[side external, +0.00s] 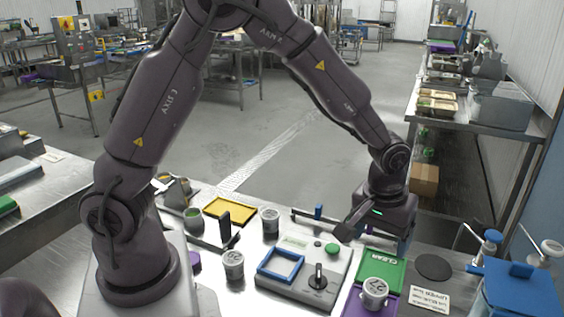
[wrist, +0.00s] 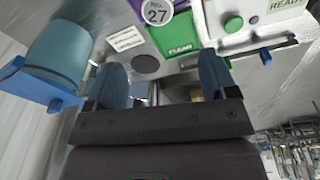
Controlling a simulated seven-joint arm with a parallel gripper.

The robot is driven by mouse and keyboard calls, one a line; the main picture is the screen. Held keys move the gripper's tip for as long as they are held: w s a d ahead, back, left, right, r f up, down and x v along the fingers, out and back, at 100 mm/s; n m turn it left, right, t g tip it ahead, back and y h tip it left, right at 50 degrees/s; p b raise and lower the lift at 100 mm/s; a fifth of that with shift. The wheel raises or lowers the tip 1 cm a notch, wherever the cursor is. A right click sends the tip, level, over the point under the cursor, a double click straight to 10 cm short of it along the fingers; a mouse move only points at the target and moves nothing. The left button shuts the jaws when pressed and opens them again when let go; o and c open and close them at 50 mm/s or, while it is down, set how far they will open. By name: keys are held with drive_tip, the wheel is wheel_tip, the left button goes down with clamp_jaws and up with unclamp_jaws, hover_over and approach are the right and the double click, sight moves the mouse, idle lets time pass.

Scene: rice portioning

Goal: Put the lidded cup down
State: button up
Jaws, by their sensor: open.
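A lidded cup marked 27 (side external: 375,293) stands upright on the purple mat (side external: 355,306), just in front of the green CLEAN mat (side external: 385,262). The cup marked 27 also shows at the top edge of the wrist view (wrist: 156,12), beyond the fingertips and apart from them. My gripper (wrist: 163,72) is open, with nothing between its two blue-grey fingers. In the side view it hangs above and behind the green mat, its fingertips hard to make out. Another lidded cup marked 29 (side external: 233,265) and a third cup (side external: 270,221) stand farther left.
A grey device (side external: 300,292) with a black knob and green button stands left of the mats. A dark round pad (side external: 433,267) and a white label card (side external: 429,298) lie to the right. A blue container (side external: 520,292) stands at the right edge. A yellow tray (side external: 229,209) lies behind.

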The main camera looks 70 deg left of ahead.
drive_tip(key=s+a+r+m+t, duration=0.25)
drive_tip(key=s+r, duration=0.55)
drive_tip(key=r, duration=0.5)
drive_tip(key=s+a+r+m+t, duration=0.1)
drive_tip(key=s+a+r+m, duration=0.1)
drive_tip(key=s, duration=0.4)
drive_tip(key=s+a+r+m, duration=0.1)
drive_tip(key=s+r+m, duration=0.1)
drive_tip(key=s, duration=0.4)
drive_tip(key=shift+a+r+t, duration=0.35)
drive_tip(key=shift+r, duration=0.05)
drive_tip(key=shift+s, duration=0.1)
drive_tip(key=shift+c, duration=0.2)
